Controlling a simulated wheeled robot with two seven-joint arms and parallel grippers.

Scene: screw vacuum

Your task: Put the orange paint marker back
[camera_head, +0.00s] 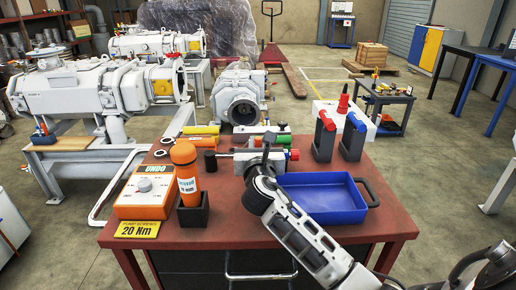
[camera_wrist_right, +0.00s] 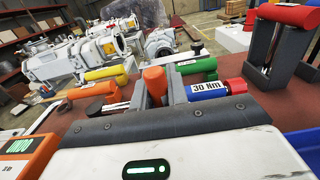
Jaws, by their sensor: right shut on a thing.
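In the right wrist view a short orange piece, which looks like the orange paint marker (camera_wrist_right: 154,80), stands between the two grey fingers of my right gripper (camera_wrist_right: 158,92). The fingers are shut on it, and only its orange upper part shows. My left gripper is not in view.
The red table (camera_head: 240,232) holds an orange control box (camera_head: 146,190), an orange driver (camera_head: 187,170) in a black holder, a blue tray (camera_head: 318,205), and yellow (camera_head: 202,130) and green (camera_head: 285,141) handles.

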